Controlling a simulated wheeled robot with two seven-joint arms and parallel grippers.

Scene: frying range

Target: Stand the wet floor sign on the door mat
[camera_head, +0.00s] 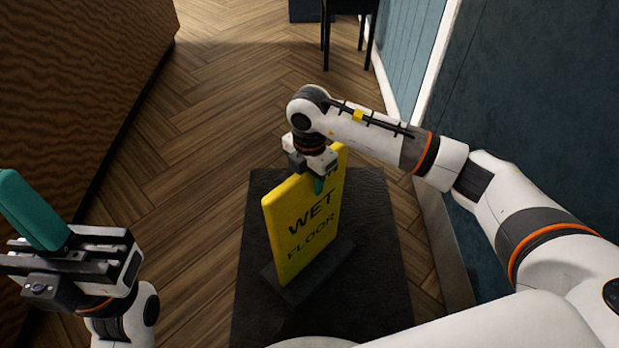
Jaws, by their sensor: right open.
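The yellow wet floor sign (300,228) stands upright on its dark foot (322,272), on the black door mat (376,235). Its lettered face is turned toward the lower right. My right gripper (318,184) is open at the sign's top edge. One teal finger shows in front of the lettered face; the other is hidden, and I cannot tell whether either touches the sign. My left gripper (35,212) is at the left edge, away from the sign, with a teal finger pointing up-left. Its opening cannot be made out.
A wood-panelled counter (75,75) runs along the left. A dark blue wall (540,110) with a pale skirting stands close on the right. A black stool or chair (350,15) stands at the back. The wooden floor (235,95) between is clear.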

